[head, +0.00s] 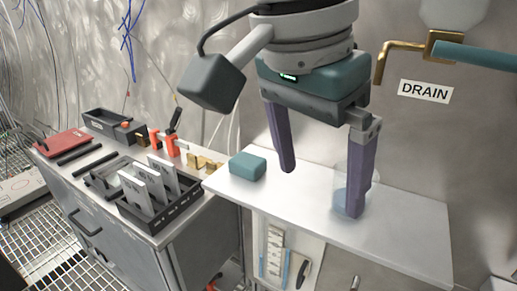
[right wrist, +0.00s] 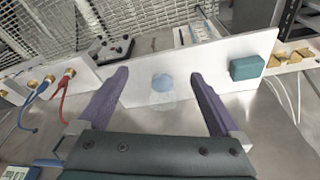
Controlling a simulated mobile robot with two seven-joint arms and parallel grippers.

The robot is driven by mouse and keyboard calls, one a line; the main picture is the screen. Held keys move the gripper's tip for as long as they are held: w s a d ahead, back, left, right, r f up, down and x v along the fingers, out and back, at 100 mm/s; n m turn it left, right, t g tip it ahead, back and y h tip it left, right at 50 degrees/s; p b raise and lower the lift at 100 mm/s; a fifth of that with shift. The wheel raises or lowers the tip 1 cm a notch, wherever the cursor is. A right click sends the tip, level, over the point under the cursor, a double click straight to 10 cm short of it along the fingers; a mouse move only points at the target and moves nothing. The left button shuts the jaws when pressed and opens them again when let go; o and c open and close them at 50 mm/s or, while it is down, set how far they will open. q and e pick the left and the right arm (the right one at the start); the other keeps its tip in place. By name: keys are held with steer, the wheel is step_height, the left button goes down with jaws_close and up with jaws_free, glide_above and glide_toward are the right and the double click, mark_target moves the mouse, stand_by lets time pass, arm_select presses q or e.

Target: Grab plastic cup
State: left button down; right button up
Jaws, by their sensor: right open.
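A clear plastic cup (head: 341,194) with a bluish bottom stands on the white shelf (head: 402,228), partly behind one finger of my right gripper in the head view. My right gripper (head: 322,193) is open, its two purple fingers pointing down over the shelf. In the right wrist view the cup (right wrist: 162,91) shows between and beyond the open fingertips of my right gripper (right wrist: 158,78). I cannot tell from the frames whether a finger touches it. My left gripper is not in view.
A teal block (head: 247,166) lies on the shelf's left end. A grey cabinet (head: 150,250) with black trays and tools stands at the left. A brass pipe (head: 390,58) and a DRAIN sign (head: 425,91) are on the wall. The shelf between block and cup is clear.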

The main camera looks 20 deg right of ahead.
steer(key=w+d+r+h, duration=0.2)
steer(key=w+d+h, duration=0.1)
steer(key=d, duration=0.3)
steer(key=shift+t, duration=0.4)
steer(key=shift+w+a+p+x, duration=0.1)
steer(key=shift+p+x, duration=0.05)
steer(key=shift+x, duration=2.2)
steer(key=shift+w+a+p+x, duration=0.15)
steer(key=shift+x, duration=2.2)
steer(key=c, duration=1.4)
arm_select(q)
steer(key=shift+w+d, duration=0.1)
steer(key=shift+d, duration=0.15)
